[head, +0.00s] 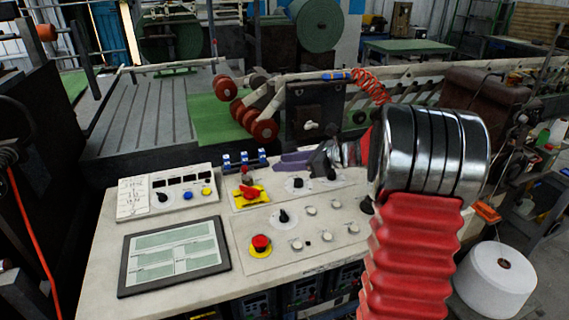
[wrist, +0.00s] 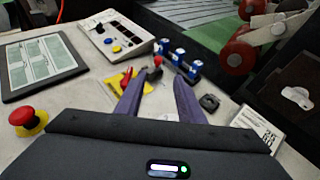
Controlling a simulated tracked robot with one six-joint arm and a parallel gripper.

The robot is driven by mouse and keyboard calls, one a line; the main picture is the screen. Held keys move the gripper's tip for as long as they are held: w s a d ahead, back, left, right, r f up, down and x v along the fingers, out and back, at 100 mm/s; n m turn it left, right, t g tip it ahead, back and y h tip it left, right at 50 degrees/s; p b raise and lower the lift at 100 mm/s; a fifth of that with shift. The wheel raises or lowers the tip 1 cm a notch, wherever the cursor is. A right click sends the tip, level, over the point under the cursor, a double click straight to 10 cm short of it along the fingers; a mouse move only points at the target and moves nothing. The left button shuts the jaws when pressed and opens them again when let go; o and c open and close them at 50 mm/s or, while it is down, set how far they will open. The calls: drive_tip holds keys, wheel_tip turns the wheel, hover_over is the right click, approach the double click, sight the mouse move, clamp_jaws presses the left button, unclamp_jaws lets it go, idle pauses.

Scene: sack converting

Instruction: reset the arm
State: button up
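My gripper (head: 285,160) has purple fingers and hovers over the back part of a pale control panel (head: 130,285) in the head view. In the wrist view my gripper (wrist: 159,78) shows two purple fingers standing apart with nothing held between them. A red rotary switch on a yellow plate (head: 249,193) lies to the left of the fingers; in the wrist view the switch (wrist: 127,80) is close beside the left finger. I cannot tell whether they touch. My arm's red bellows and metal rings cover the panel's right side in the head view.
A red mushroom button (head: 261,243) on a yellow ring and a screen (head: 174,255) are on the panel's front. Blue-and-white switches (head: 245,159) stand at its back edge. Machinery with red rollers (head: 264,131) rises behind. A white roll (head: 495,280) is at lower right.

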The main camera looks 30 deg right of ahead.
drive_tip(key=s+a+r+n+g+h, duration=0.25)
drive_tip(key=s+a+n+g, duration=0.35)
drive_tip(key=s+a+n, duration=1)
drive_tip(key=s+a+n+h, duration=0.3)
drive_tip(key=s+n+h, duration=0.3)
drive_tip(key=s+n, duration=0.6)
drive_tip(key=s, duration=0.5)
drive_tip(key=shift+s+f+t, duration=0.15)
drive_tip(key=shift+f+t, duration=0.1)
drive_tip(key=shift+t, duration=0.15)
idle(2.5)
